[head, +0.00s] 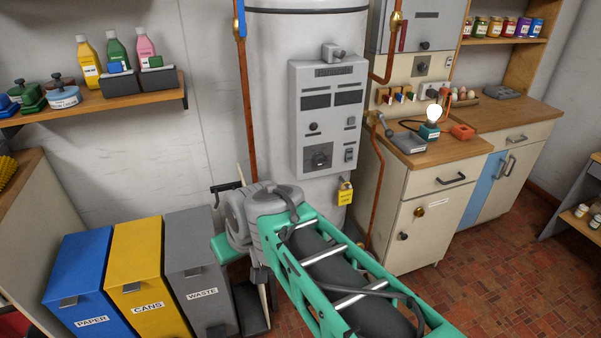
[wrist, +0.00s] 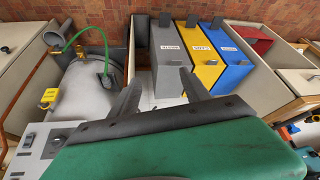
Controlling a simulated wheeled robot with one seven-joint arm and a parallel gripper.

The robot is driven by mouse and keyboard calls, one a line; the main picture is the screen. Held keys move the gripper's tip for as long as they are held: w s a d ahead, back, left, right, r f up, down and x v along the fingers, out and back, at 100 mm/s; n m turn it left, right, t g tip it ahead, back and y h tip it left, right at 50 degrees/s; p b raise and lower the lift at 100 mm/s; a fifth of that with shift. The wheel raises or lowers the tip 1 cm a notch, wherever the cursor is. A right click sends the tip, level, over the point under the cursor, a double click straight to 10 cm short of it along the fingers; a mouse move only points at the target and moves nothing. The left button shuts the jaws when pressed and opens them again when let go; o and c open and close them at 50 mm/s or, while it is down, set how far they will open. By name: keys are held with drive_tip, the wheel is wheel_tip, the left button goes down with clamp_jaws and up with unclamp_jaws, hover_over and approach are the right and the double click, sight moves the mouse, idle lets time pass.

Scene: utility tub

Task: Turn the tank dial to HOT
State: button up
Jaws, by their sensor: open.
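The tank dial (head: 320,156) is a dark round knob low on the grey control panel (head: 328,115) of the tall white tank (head: 270,50). Its markings are too small to read, so I cannot tell its setting. My gripper (wrist: 160,92) is open and empty in the wrist view, its two dark fingers spread and pointing toward the bins. In the head view my arm's end is left of and below the panel, apart from the dial.
Blue, yellow and grey bins (head: 140,275) stand at the left below a shelf (head: 95,102) of bottles. A copper pipe (head: 378,190) and yellow padlock tag (head: 345,193) are beside the panel. A counter (head: 430,150) with a lit lamp is at the right.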

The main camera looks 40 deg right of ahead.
drive_tip(key=w+d+f+m+t+b, duration=0.1)
drive_tip(key=w+d+f+t+b, duration=0.45)
drive_tip(key=w+d+b, duration=0.55)
drive_tip(key=m+t+h+b, duration=0.2)
drive_tip(key=t+h+b, duration=0.3)
drive_tip(key=t+b, duration=0.25)
approach(322, 163)
drive_tip(key=shift+g, duration=0.5)
drive_tip(key=x, duration=0.9)
drive_tip(key=shift+w+r, duration=0.15)
drive_tip(key=shift+r, duration=0.2)
drive_tip(key=shift+w+d, duration=0.1)
drive_tip(key=shift+w, duration=0.15)
drive_tip(key=shift+c, duration=0.3)
